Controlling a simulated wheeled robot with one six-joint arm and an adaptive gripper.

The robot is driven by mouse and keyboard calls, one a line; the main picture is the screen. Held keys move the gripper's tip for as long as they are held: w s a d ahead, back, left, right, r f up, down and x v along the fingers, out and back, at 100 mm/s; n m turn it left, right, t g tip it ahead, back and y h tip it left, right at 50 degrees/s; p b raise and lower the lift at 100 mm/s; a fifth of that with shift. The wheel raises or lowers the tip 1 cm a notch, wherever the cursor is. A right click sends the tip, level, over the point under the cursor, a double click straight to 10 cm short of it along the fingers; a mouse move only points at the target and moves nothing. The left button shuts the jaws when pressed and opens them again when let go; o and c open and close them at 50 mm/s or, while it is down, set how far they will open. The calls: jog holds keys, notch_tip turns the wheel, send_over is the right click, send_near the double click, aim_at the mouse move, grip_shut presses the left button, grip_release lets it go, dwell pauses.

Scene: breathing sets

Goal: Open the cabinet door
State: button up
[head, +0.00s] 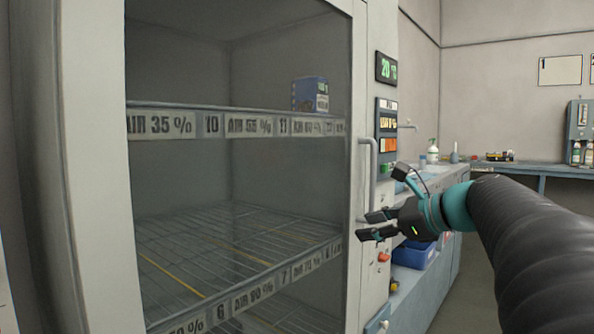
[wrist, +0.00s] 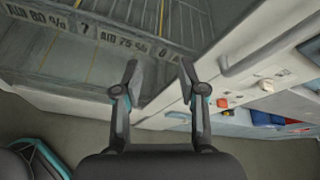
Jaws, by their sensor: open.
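The cabinet (head: 230,180) is tall and pale, with a glazed front door (head: 356,60) that looks closed; wire shelves show behind the glass. A pale vertical bar handle (head: 374,165) is on the door's right edge. My gripper (head: 372,226) is open and empty in front of that edge, by the handle's lower end. Its fingers point left in the head view; whether they touch the handle I cannot tell. In the wrist view my open gripper (wrist: 158,72) has nothing between its fingers, and a pale bar that looks like the handle (wrist: 245,58) lies to their right.
A control panel (head: 386,115) with displays is right of the door, with a red knob (head: 383,257) below. A blue box (head: 310,95) stands on the upper shelf. Floor is clear at lower right.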

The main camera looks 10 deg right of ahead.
aim_at(373, 167)
jog(key=w+d+r+m+t, duration=0.2)
jog(key=d+r+m+t, duration=0.3)
jog(key=d+r, duration=0.65)
jog(key=shift+m+g+y, duration=0.4)
jog(key=shift+m, duration=0.3)
jog(key=x, duration=0.4)
jog(key=f+x, duration=0.1)
jog(key=x, duration=0.3)
jog(key=d+p+x, duration=0.1)
jog(key=x, duration=0.4)
jog(key=shift+w+f, duration=0.25)
jog(key=shift+f, duration=0.1)
grip_shut()
